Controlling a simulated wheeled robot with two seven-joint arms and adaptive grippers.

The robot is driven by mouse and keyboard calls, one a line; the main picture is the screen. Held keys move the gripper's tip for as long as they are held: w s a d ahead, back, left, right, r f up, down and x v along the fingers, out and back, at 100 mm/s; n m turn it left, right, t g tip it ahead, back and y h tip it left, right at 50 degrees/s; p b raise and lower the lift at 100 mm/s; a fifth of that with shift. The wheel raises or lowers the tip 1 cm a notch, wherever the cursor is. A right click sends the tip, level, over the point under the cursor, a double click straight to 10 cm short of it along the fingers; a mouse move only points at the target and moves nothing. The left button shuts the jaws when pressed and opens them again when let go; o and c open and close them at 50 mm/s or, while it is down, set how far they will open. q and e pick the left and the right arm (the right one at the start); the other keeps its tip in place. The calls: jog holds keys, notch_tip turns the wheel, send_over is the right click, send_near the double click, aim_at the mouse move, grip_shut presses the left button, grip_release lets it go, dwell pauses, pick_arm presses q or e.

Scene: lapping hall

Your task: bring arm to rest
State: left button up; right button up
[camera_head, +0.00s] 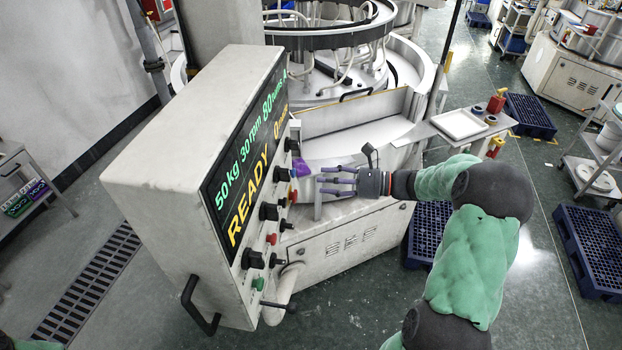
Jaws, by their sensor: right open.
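My right arm (466,240), in green sleeves with dark joints, reaches in from the lower right. Its gripper (322,181) has grey-purple fingers that point left and stand apart with nothing between them. The fingertips are close to the knobs and buttons along the panel's right edge; whether they touch cannot be told. The control panel (190,110) is a tall light box whose display (250,160) reads 50 kg, 30 rpm, 80 and READY. My left gripper does not show.
The lapping machine (345,40) stands behind the panel. A white tray (459,124) lies on a side shelf near the forearm. Blue pallets (590,245) lie on the floor at right. A black panel handle (197,305) sticks out at lower left. Open floor lies at lower centre.

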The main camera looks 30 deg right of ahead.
jog(key=shift+v, duration=0.85)
jog(key=a+f+n+g+b, duration=0.1)
jog(key=a+f+g+b, duration=0.2)
jog(key=f, duration=0.7)
jog(key=a+f+n+g+b, duration=0.1)
jog(key=a+f+g+b, duration=0.15)
jog(key=a+f, duration=0.55)
jog(key=s+a+f+n+g+h+b, duration=0.2)
jog(key=s+a+f+n+b, duration=0.3)
jog(key=f, duration=1.1)
jog(key=s+a+f+n+g+h+b, duration=0.2)
jog(key=s+a+f+n+b, duration=0.3)
jog(key=f, duration=1.1)
jog(key=s+a+f+n+g+h+b, duration=0.2)
jog(key=s+a+f+n+b, duration=0.4)
jog(key=f, duration=1)
jog(key=a+n+h+b, duration=0.1)
jog(key=a+n+b, duration=0.2)
jog(key=a+b, duration=0.1)
jog(key=shift+f+n+h+b, duration=0.2)
jog(key=shift+n+h+b, duration=0.1)
jog(key=shift+h, duration=0.1)
jog(key=shift+s, duration=0.1)
